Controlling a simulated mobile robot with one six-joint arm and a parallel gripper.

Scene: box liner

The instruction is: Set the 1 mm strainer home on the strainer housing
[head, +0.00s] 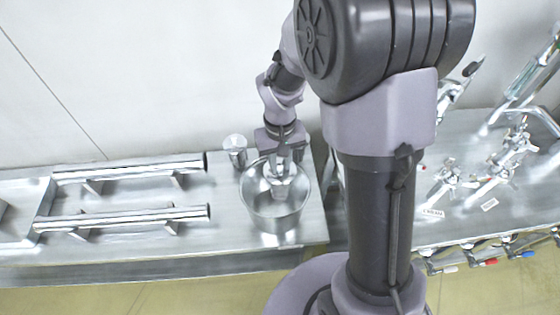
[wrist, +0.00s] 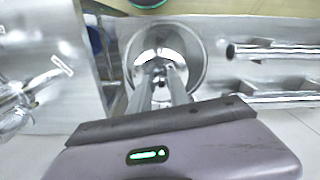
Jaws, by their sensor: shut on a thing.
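My gripper (head: 282,172) reaches down into the open mouth of a round steel vessel (head: 274,225), which I take for the strainer housing. In the wrist view my gripper's fingers (wrist: 161,82) come close together over the same vessel (wrist: 196,58). They are shut on a shiny metal piece (wrist: 159,45), taken to be the 1 mm strainer. It shows inside the vessel's rim, seemingly near its middle. The fingers hide its near part. I cannot tell whether it touches the vessel's seat or hangs just above it.
A small steel cylinder (head: 235,150) stands just left of the vessel. Two horizontal steel tubes (head: 130,168) (head: 125,218) lie on supports further left. Valves and pipework (head: 490,175) fill the right side. The wall is close behind the bench; the bench's front edge (head: 160,265) is close in front.

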